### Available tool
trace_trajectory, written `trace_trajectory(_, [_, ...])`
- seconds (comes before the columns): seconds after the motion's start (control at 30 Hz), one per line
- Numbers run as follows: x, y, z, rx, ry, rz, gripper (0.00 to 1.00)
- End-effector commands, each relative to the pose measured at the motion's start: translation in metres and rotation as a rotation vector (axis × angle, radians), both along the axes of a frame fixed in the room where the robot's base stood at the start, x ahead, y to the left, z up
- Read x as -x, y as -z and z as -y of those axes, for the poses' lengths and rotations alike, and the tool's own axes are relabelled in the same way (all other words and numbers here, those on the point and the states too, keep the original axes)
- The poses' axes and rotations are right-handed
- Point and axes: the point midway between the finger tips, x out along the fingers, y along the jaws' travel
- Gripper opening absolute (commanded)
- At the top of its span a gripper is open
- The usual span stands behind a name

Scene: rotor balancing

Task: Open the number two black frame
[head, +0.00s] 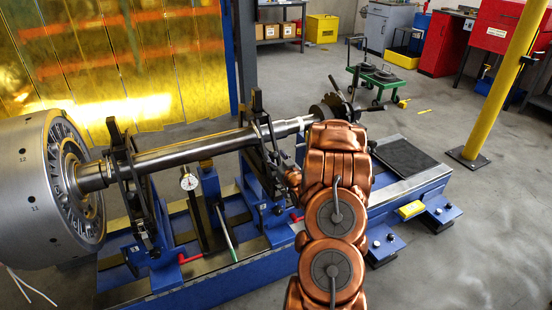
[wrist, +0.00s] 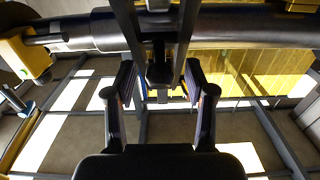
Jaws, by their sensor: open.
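Two black frames stand around the long steel shaft (head: 190,151): one at the left (head: 128,178) near the big grey rotor (head: 28,185), the other (head: 262,122) at mid-shaft, beside my copper arm. I cannot read a number on either. Both look closed over the shaft. In the wrist view my gripper (wrist: 159,84) is open, with its two fingers apart on either side of a dark central piece of a black frame (wrist: 128,25). I cannot tell whether the fingers touch it. In the head view my arm hides most of the gripper.
The frames stand on a blue machine bed (head: 225,283). A dial gauge (head: 189,182) stands between them under the shaft. A yellow post (head: 500,85) rises at the right. A green cart (head: 378,78) stands behind. Open floor lies at the lower right.

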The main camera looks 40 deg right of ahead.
Motion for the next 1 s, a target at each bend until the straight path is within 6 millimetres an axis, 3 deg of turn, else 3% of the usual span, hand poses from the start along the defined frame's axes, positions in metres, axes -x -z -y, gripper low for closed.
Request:
trace_trajectory(0.07, [0.0001, 0.0001, 0.0001, 0.000, 0.000, 0.000, 0.55])
trace_trajectory(0.6, [0.0004, 0.0003, 0.0001, 0.000, 0.000, -0.001, 0.00])
trace_trajectory(1.0, [0.0004, -0.0003, 0.0001, -0.001, 0.001, -0.002, 0.00])
